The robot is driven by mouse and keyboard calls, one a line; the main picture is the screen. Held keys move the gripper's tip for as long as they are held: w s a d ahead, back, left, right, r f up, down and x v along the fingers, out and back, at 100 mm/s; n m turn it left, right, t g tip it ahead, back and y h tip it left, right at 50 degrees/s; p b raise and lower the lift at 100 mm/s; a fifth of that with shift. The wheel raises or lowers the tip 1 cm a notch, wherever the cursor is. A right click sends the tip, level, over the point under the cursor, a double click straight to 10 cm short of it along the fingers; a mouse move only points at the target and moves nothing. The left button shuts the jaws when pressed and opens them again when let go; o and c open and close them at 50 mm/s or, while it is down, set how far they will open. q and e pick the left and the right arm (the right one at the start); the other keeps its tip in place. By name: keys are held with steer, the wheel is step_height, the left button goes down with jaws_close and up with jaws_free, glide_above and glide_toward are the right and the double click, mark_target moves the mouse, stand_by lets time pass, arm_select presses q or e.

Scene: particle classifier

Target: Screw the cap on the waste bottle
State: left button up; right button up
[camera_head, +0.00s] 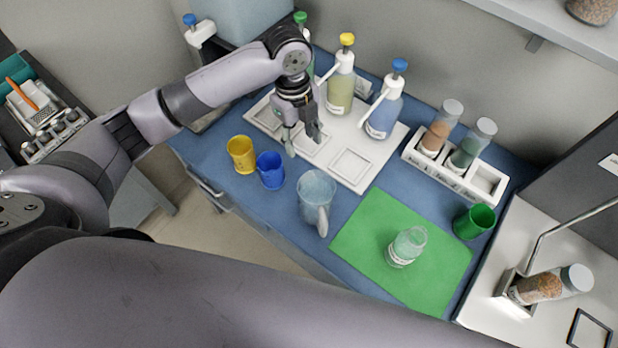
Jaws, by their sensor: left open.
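A clear glass bottle (408,246) with a white label stands upright on the green mat (362,225). Its mouth looks open, with no cap on it. The label is too small to read, so I cannot tell for sure that it is the waste bottle. I cannot make out a loose cap. My left gripper (303,148) is open and points down over the white tray (372,172), to the left of and behind the glass bottle. I see nothing between its fingers. My right gripper is out of view.
Pump bottles with yellow (341,85) and blue (385,105) tops stand on the tray. A clear pitcher (316,190), blue cup (270,170), yellow cup (241,154) and green cup (474,221) stand around. A white rack (455,178) holds two jars. The mat's left part is free.

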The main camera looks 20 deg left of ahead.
arm_select(q)
steer(key=f, duration=0.3)
steer(key=f+p, duration=0.1)
steer(key=f, duration=0.2)
steer(key=d+f, duration=0.1)
steer(key=f, duration=0.2)
steer(key=shift+s+p, duration=0.3)
steer(key=shift+p, duration=0.1)
steer(key=shift+f, duration=0.2)
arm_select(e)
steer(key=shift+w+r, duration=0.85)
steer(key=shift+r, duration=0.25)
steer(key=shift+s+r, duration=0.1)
arm_select(q)
steer(key=f, duration=0.1)
steer(key=f+p, duration=0.1)
steer(key=f, duration=0.1)
steer(key=d+f+p, duration=0.1)
steer(key=shift+s+f, duration=0.25)
steer(key=shift+f, duration=0.3)
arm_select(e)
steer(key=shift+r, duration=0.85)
arm_select(q)
steer(key=shift+a, duration=0.1)
steer(key=c, duration=0.5)
